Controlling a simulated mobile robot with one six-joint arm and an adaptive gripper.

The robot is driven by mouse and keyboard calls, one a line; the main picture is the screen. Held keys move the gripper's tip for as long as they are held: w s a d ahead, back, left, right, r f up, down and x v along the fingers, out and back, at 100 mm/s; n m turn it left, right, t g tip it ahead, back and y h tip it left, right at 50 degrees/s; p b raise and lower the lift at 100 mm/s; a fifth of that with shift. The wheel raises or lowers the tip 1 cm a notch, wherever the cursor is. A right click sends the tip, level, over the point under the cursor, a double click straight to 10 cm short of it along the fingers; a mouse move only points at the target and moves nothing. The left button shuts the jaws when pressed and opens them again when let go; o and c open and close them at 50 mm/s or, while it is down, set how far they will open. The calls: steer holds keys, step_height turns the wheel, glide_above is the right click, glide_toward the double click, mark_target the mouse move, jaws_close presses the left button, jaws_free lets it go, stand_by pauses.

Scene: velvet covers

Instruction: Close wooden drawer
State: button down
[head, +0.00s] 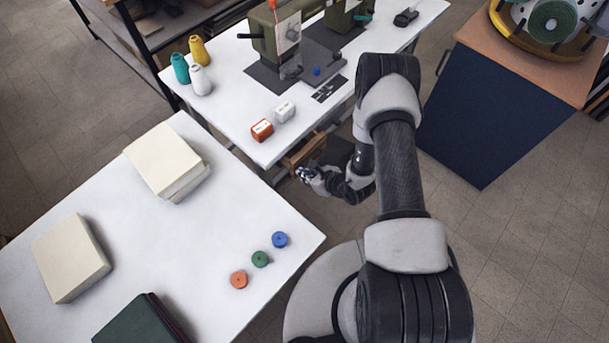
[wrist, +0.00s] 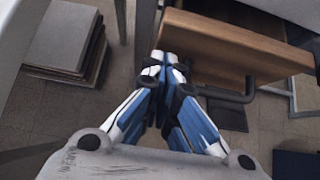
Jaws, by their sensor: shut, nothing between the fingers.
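The wooden drawer (head: 304,150) hangs under the white sewing table (head: 262,155) and sticks out from below its top, so it stands open. In the wrist view the drawer's wooden front (wrist: 235,47) crosses the upper right, with a dark interior behind it. My gripper (head: 304,173) is just in front of the drawer, below the table's near edge. In the wrist view my gripper (wrist: 163,62) is shut and empty, with its fingertips at the lower left end of the drawer front. I cannot tell whether they touch it.
A sewing machine (head: 275,35), thread spools and two small boxes stand on the sewing table. A second white table (head: 205,255) at left holds fabric stacks and several coloured discs. A dark blue cabinet (head: 490,110) stands at right. Floor shows between them.

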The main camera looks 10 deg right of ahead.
mark_target(296, 166)
steer(key=shift+w, duration=0.1)
steer(key=w+a, duration=0.1)
steer(key=w+a+b, duration=0.1)
steer(key=w, duration=0.1)
steer(key=shift+w+a+f, duration=0.1)
steer(key=shift+w+a, duration=0.15)
steer(key=shift+a, duration=0.1)
steer(key=shift+w, duration=0.15)
steer(key=shift+r, duration=0.2)
steer(key=shift+d, duration=0.1)
